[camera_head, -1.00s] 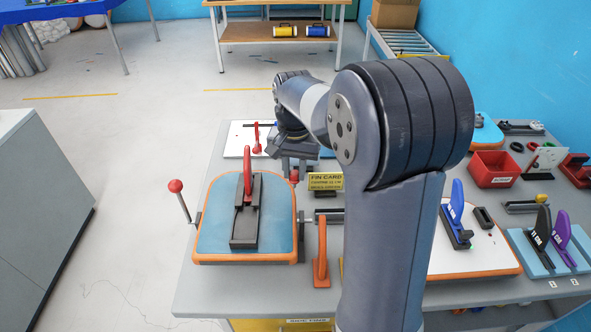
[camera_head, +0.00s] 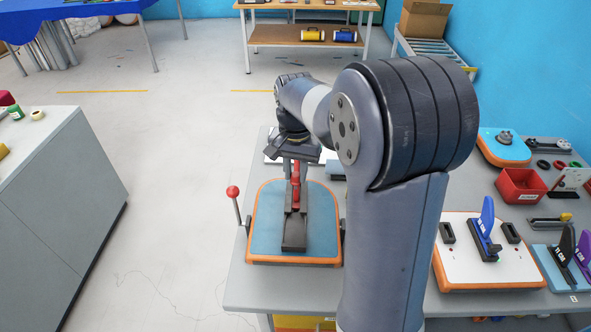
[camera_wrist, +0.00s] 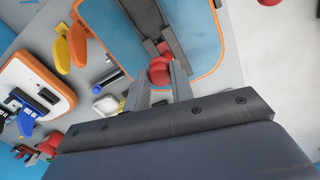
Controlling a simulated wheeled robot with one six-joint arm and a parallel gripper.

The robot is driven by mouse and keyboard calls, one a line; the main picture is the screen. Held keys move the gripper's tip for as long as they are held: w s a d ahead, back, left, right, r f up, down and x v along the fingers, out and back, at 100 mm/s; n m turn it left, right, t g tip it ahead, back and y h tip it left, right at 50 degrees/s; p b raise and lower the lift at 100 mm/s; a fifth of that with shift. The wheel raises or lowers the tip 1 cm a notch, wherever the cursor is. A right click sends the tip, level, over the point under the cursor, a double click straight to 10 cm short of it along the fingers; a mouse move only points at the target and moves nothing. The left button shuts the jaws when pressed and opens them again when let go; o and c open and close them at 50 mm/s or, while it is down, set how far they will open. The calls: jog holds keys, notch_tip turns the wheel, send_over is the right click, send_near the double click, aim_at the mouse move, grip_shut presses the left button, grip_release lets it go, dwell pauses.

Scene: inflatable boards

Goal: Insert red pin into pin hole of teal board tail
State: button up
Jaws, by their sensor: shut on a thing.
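The teal board tail (camera_head: 265,232) with an orange rim lies on the grey table. It also shows at the top of the wrist view (camera_wrist: 205,25). My gripper (camera_head: 291,166) is above the far end of the box. In the wrist view my fingertips (camera_wrist: 158,80) are shut on the round head of the red pin (camera_wrist: 160,72), close to the box end in that picture. The pin's shank and the pin hole are hidden, so I cannot tell whether they meet.
A red-knobbed lever (camera_head: 232,192) stands at the board's left edge. To the right are a white board (camera_head: 465,262) with a blue fin (camera_head: 487,220) and a red bin (camera_head: 520,186). My arm hides the table's middle.

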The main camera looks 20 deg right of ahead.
aim_at(296, 188)
jog(key=shift+f+b, duration=2)
jog(key=shift+f, duration=0.9)
jog(key=shift+f+b, duration=1)
jog(key=shift+f, duration=1)
jog(key=o, duration=1)
jog(key=shift+r, duration=0.1)
notch_tip(296, 188, up, 11)
jog(key=shift+f+b, duration=0.1)
jog(key=shift+b, duration=0.25)
jog(key=shift+f, duration=0.15)
